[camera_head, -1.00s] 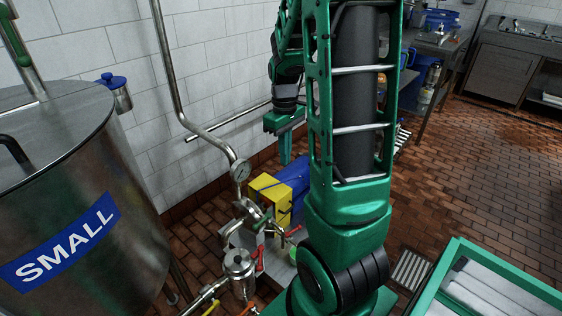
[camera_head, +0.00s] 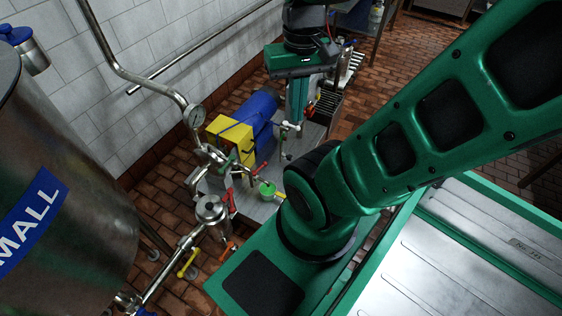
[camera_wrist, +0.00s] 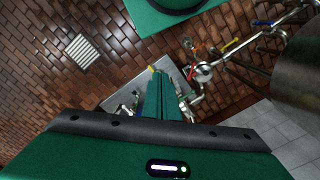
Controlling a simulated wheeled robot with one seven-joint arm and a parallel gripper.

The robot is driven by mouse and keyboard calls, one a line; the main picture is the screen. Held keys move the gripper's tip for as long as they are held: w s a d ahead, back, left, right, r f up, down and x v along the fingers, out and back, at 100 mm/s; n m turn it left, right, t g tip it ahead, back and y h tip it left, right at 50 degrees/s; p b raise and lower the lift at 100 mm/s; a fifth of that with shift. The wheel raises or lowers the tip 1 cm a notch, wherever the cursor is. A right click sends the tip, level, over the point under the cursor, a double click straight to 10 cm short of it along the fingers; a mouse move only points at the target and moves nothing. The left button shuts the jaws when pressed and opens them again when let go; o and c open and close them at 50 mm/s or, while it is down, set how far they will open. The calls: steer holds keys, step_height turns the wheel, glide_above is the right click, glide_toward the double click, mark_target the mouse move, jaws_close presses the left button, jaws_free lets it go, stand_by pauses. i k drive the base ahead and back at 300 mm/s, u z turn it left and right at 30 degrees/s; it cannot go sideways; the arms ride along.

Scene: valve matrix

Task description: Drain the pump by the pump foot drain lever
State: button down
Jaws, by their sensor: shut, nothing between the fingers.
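The pump unit stands on a grey base plate (camera_head: 240,207), with a blue motor (camera_head: 254,110) and a yellow box (camera_head: 230,141). Red levers (camera_head: 259,168) (camera_head: 231,199) sit on the pipework in front, and a small yellow handle (camera_head: 281,196) is beside a green cup-like part (camera_head: 267,187). An orange-red handle (camera_head: 310,109) shows right beside my fingers. I cannot tell which is the pump foot drain lever.
A steel tank (camera_head: 60,200) stands at left. A pressure gauge (camera_head: 194,116) and vertical pipe rise behind the pump. A pipe with a yellow lever (camera_head: 187,263) and an orange lever (camera_head: 230,247) runs at the front. The wall is behind. Floor grating (camera_wrist: 84,51) shows in the wrist view.

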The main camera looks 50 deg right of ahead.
mark_target(261, 167)
steer(key=z, duration=0.35)
steer(key=k, duration=0.45)
steer(key=z, duration=0.45)
steer(key=i, duration=0.5)
steer(key=u, duration=0.05)
